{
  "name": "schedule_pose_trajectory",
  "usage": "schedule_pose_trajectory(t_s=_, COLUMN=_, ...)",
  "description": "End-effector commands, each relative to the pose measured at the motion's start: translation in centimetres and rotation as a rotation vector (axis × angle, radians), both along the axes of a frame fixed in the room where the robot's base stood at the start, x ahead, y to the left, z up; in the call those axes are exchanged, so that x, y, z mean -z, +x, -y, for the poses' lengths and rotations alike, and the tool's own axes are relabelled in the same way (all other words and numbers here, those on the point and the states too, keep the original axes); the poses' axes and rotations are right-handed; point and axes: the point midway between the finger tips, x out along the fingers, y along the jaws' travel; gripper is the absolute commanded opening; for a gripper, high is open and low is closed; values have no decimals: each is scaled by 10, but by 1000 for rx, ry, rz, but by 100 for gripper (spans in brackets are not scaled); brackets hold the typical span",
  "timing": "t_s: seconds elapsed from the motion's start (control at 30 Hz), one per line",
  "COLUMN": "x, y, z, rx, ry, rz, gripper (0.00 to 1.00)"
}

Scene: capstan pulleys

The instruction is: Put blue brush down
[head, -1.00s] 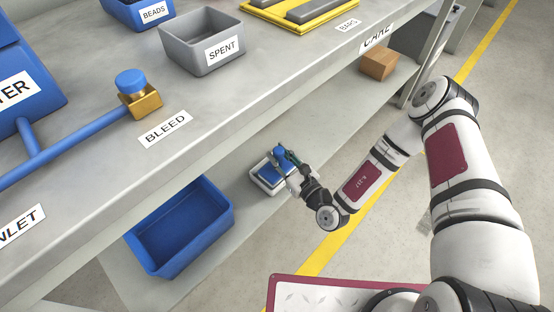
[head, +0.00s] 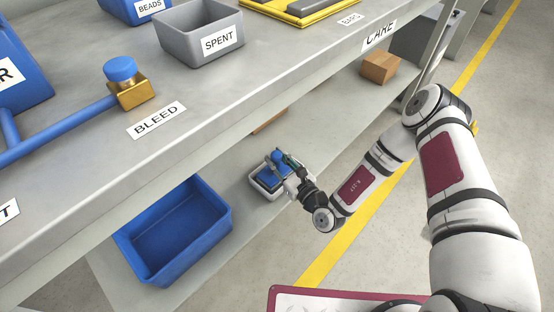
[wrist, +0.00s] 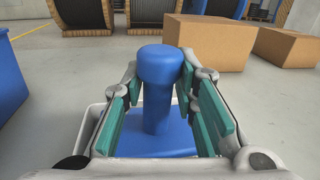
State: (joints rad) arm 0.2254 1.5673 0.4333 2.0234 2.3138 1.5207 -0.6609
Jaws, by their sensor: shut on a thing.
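The blue brush (wrist: 157,95) stands upright in the wrist view, with a rounded knob on a post above a flat blue block. My gripper (wrist: 160,88) has its teal pads on both sides of the post and is shut on it. In the head view my gripper (head: 291,163) is low at the lower shelf, with the blue brush (head: 277,156) at its tip. A small white tray (head: 257,180) surrounds the blue block, and its pale rim (wrist: 92,118) shows in the wrist view. The brush's underside and its contact with the tray are hidden.
A blue bin (head: 225,222) is left of the tray on the lower shelf (head: 325,122). It also shows in the wrist view (wrist: 10,75). A cardboard box (head: 380,67) stands farther along the shelf. The upper bench (head: 215,105) overhangs the shelf's back. Shelf right of the tray looks clear.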

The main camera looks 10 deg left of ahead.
Motion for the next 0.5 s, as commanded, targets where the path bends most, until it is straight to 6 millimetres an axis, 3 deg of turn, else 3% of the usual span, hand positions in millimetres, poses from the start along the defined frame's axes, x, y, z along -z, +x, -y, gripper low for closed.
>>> schedule_pose_trajectory(t_s=0.03, x=1, y=0, z=0, rx=0, ry=0, rz=0, gripper=33)
schedule_pose_trajectory(t_s=0.1, x=0, y=0, z=0, rx=0, ry=0, rz=0, gripper=47)
schedule_pose_trajectory(t_s=0.5, x=-2, y=-3, z=3, rx=0, ry=-1, rz=-2, gripper=47)
